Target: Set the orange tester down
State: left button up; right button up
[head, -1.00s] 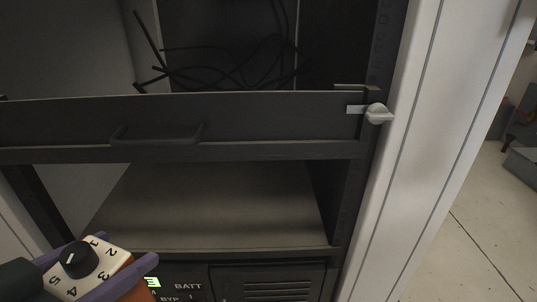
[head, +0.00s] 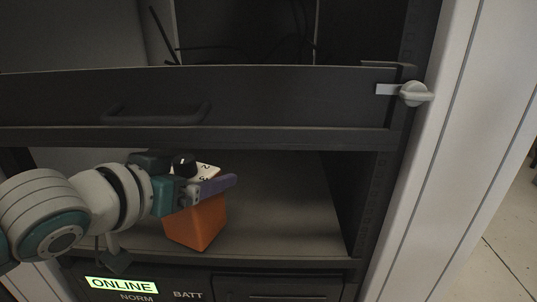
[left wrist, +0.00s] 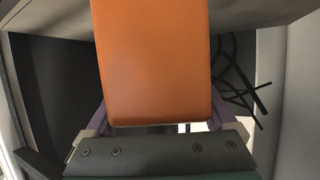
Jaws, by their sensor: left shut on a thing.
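The orange tester (head: 197,224) is a boxy orange block with a white dial face and a black knob on top. It is in the open bay of the rack, over the grey shelf (head: 275,205), near the shelf's front edge. My left gripper (head: 205,188) is shut on its upper part, with purple fingers at its sides. I cannot tell whether its base touches the shelf. In the left wrist view the orange tester (left wrist: 152,60) fills the middle between the fingers. My right gripper is not in view.
A dark drawer panel (head: 270,105) with a handle (head: 155,115) spans the rack above the bay. A pale latch knob (head: 415,93) sticks out at its right end. Below is a panel with a lit ONLINE sign (head: 121,285). The shelf's right side is clear.

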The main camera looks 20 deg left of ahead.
pick_arm(q)
jog(key=w, duration=0.1)
jog(key=w+b, duration=0.1)
jog(key=w, duration=0.1)
jog(key=shift+d, duration=0.2)
jog(key=shift+w+f+b, duration=0.1)
jog(key=shift+f+b, duration=0.2)
jog(key=shift+b, duration=0.05)
jog(key=shift+r, duration=0.1)
jog(key=o, duration=1.5)
